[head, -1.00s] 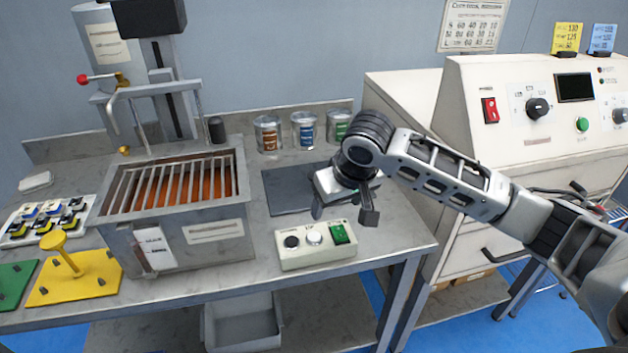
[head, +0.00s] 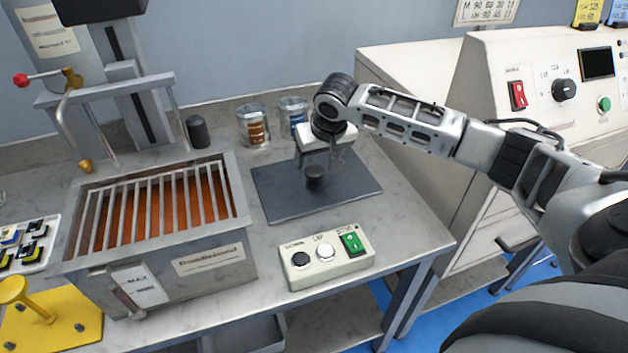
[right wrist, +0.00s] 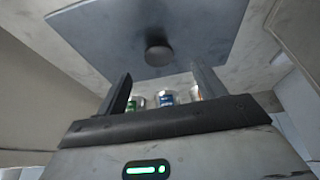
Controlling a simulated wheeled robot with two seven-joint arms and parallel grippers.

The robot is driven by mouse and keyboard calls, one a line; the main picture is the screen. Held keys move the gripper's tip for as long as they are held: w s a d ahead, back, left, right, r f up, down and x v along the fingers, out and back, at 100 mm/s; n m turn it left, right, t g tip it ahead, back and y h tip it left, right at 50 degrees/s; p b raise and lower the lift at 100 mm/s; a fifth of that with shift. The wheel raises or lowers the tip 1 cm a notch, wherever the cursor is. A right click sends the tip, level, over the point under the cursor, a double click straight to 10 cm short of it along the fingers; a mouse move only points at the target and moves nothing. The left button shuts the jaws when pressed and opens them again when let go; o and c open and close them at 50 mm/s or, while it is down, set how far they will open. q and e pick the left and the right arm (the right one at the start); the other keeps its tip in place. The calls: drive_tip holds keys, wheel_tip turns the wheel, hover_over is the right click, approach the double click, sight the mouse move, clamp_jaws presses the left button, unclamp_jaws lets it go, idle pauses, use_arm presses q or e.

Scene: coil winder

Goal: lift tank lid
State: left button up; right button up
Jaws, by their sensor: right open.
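The tank lid (head: 285,195) is a flat dark grey plate lying on the bench, with a round black knob (head: 315,174) on top. My right gripper (head: 319,162) is open over the knob, fingers pointing down. In the right wrist view, the lid (right wrist: 115,35) and its knob (right wrist: 158,55) show beyond the two spread fingers (right wrist: 160,88); the knob looks beyond the tips, not gripped. Whether a finger touches it I cannot tell. The open tank (head: 160,270), with bars over orange liquid, stands left of the lid. My left gripper is out of view.
A control box (head: 325,260) with buttons and a green switch sits in front of the lid. Jars (head: 252,125) stand behind it. A lever stand (head: 125,95) rises behind the tank. A yellow plate with a post (head: 50,325) lies at front left. A cream console (head: 540,120) stands right.

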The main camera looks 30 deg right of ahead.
sight(314, 170)
drive_tip(key=x, duration=0.6)
drive_tip(key=shift+w+d+f, duration=0.15)
drive_tip(key=shift+w+f, duration=0.05)
drive_tip(key=shift+w, duration=0.1)
drive_tip(key=shift+r, duration=0.1)
drive_tip(key=c, duration=1.4)
